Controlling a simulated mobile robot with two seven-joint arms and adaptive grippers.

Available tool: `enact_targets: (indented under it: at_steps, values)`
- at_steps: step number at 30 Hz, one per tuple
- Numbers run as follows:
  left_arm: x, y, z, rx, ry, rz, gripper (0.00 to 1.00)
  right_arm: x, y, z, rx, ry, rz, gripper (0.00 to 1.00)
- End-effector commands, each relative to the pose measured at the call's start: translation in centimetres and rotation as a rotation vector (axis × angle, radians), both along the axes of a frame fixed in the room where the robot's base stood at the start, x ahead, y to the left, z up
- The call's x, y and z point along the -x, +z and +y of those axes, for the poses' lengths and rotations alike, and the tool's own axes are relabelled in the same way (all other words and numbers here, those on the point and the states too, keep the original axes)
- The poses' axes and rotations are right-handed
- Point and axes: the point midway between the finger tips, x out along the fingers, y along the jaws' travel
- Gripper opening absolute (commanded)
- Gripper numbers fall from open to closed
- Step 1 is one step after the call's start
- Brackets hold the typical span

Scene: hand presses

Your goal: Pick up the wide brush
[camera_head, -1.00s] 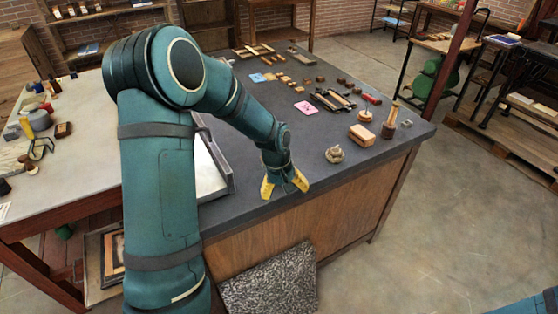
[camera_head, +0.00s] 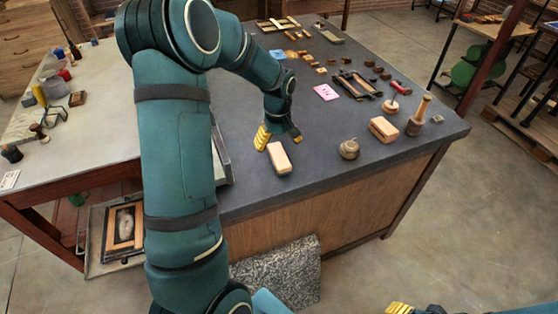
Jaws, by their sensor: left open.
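My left gripper (camera_head: 279,138) is open above the dark table top (camera_head: 320,180), with its yellow fingertips spread. Just in front of it lies a pale wooden block-shaped piece (camera_head: 279,158); I cannot tell whether it touches the fingers. A similar block (camera_head: 383,129) lies farther right. I cannot make out bristles on either, so I cannot tell which thing is the wide brush. My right gripper (camera_head: 400,308) shows only as yellow fingertips at the bottom edge, away from the table.
A round lidded pot (camera_head: 349,149) stands right of the near block. A wooden-handled tool (camera_head: 417,117) stands upright by the right corner. A dark frame (camera_head: 357,86), a pink card (camera_head: 326,92) and several small blocks lie farther back. The front strip is mostly clear.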

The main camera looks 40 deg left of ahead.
Motion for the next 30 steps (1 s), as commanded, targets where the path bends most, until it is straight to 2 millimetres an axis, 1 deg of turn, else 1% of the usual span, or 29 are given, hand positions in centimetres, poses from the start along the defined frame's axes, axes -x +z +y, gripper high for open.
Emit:
enact_targets:
  at_steps: [4, 9, 12, 15, 22, 23, 24, 26, 27, 28, 29, 30]
  values:
    - [0.2, -1.1, -0.1, 0.0, -0.001, 0.001, 0.83, 0.1, -0.2, 0.0, 0.0, 0.002, 0.002, 0.47]
    - [0.7, -3.7, -0.5, 0.002, -0.001, 0.003, 0.83, 0.2, -0.7, 0.0, -0.001, 0.004, 0.005, 0.47]
    - [0.6, -4.8, -0.4, 0.0, -0.002, 0.001, 0.83, 0.3, -0.9, 0.1, -0.002, 0.005, 0.007, 0.47]
    - [0.6, -5.3, -0.4, 0.0, -0.001, 0.0, 0.83, 0.3, -0.9, 0.1, -0.002, 0.006, 0.007, 0.47]
    - [0.5, -5.3, -0.4, 0.0, -0.001, -0.001, 0.83, 0.3, -0.9, 0.1, -0.002, 0.006, 0.007, 0.47]
    - [0.5, -5.3, -0.4, 0.001, -0.001, -0.001, 0.75, 0.3, -0.9, 0.1, -0.002, 0.006, 0.007, 0.47]
    - [0.5, -5.3, -0.4, 0.001, -0.001, -0.001, 0.61, 0.3, -0.9, 0.1, -0.002, 0.006, 0.007, 0.47]
    - [0.5, -5.3, -0.4, 0.001, -0.001, -0.001, 0.4, 0.3, -0.9, 0.1, -0.002, 0.006, 0.007, 0.47]
    - [0.5, -5.3, -0.4, 0.001, -0.001, -0.001, 0.26, 0.3, -0.9, 0.1, -0.002, 0.006, 0.007, 0.47]
    - [0.5, -5.3, -0.4, 0.001, -0.001, -0.001, 0.16, 0.3, -0.9, 0.1, -0.002, 0.006, 0.007, 0.47]
    - [0.5, -5.3, -0.4, 0.001, -0.001, -0.001, 0.07, 0.3, -0.9, 0.1, -0.002, 0.006, 0.007, 0.47]
    - [0.5, -5.3, -0.4, 0.001, -0.001, -0.001, 0.07, 0.3, -0.9, 0.1, -0.002, 0.005, 0.008, 0.47]
